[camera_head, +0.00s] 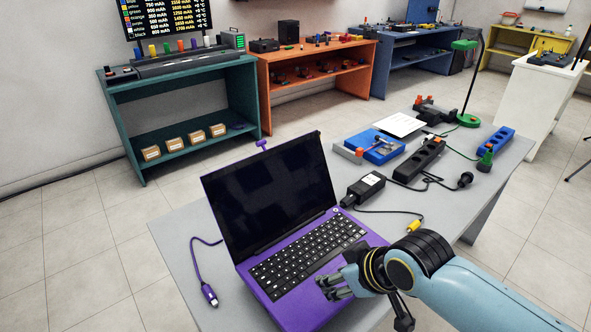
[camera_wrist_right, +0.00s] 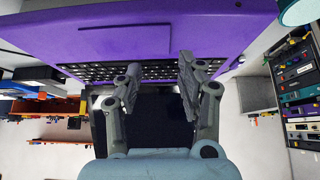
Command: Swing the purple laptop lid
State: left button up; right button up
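The purple laptop (camera_head: 292,310) stands open on the grey table. Its lid (camera_head: 268,190) is raised, leaning back past upright, with a dark screen facing me. My right gripper (camera_head: 331,286) hovers over the right part of the palm rest, in front of the keyboard and away from the lid. In the right wrist view, the two fingers of this gripper (camera_wrist_right: 158,70) are apart with nothing between them. The purple palm rest (camera_wrist_right: 160,40) and the lid's dark screen (camera_wrist_right: 160,122) also show there. I cannot tell whether the fingertips touch the laptop. My left gripper is not in view.
A purple cable (camera_head: 197,262) lies left of the laptop. A black power adapter (camera_head: 365,188), a power strip (camera_head: 418,160), a blue tray (camera_head: 375,147) and a green lamp (camera_head: 468,119) stand to the right and behind. The table's front left is mostly bare.

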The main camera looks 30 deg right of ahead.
jog(key=w+r+t+y+p, duration=0.1)
jog(key=w+r+t+p, duration=0.15)
jog(key=w+r, duration=0.6)
jog(key=t, duration=0.5)
send_near(262, 142)
jog(key=b+x, duration=0.4)
jog(key=x, duration=0.1)
jog(key=shift+w+f, duration=0.25)
jog(key=shift+w, duration=0.3)
jog(key=shift+c, duration=1.6)
jog(key=shift+r, duration=0.1)
grip_shut()
jog(key=shift+o, duration=0.2)
grip_release()
jog(key=shift+s, duration=0.1)
